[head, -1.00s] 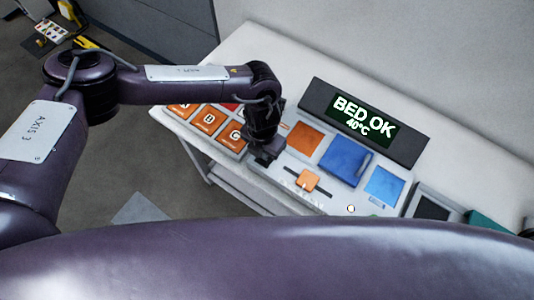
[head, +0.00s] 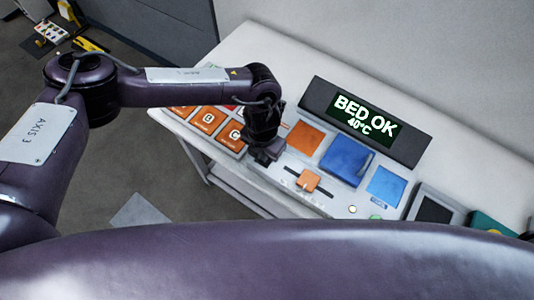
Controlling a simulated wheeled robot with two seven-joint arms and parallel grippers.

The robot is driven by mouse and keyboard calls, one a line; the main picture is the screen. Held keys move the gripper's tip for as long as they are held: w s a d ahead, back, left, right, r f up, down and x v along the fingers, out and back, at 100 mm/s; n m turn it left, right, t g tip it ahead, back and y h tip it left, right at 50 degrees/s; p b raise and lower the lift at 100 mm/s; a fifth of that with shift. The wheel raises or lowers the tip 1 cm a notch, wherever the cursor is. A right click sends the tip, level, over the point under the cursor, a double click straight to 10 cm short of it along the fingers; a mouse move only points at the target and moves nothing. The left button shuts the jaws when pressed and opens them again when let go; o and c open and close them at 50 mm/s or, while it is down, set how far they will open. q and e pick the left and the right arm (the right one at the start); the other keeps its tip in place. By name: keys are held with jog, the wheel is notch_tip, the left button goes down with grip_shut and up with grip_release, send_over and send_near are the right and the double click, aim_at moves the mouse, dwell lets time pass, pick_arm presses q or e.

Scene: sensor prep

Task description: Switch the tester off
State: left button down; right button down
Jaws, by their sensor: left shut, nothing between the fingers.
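The tester (head: 337,207) is a light grey panel on the white table, with a dark display (head: 365,120) behind it reading "BED OK 40°C". An orange slider knob (head: 308,180) sits in a slot near its front left. Orange, blue and light blue squares lie behind the knob; the middle blue one (head: 345,162) is raised, with a handle. A small pale round button (head: 352,209) and a green one (head: 376,217) are at the front edge. My left gripper (head: 268,157) is shut and empty, just left of the slider knob and apart from it. My right gripper is out of view.
Orange lettered tiles (head: 208,120) lie left of the tester, partly behind my left arm. A dark-screened device (head: 434,210) and a green box (head: 490,222) stand to the right. The white table (head: 262,47) is bare at the back. My purple arm link covers the bottom.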

pick_arm(q)
jog(key=shift+r+p, duration=2.25)
jog(key=shift+r, duration=1.25)
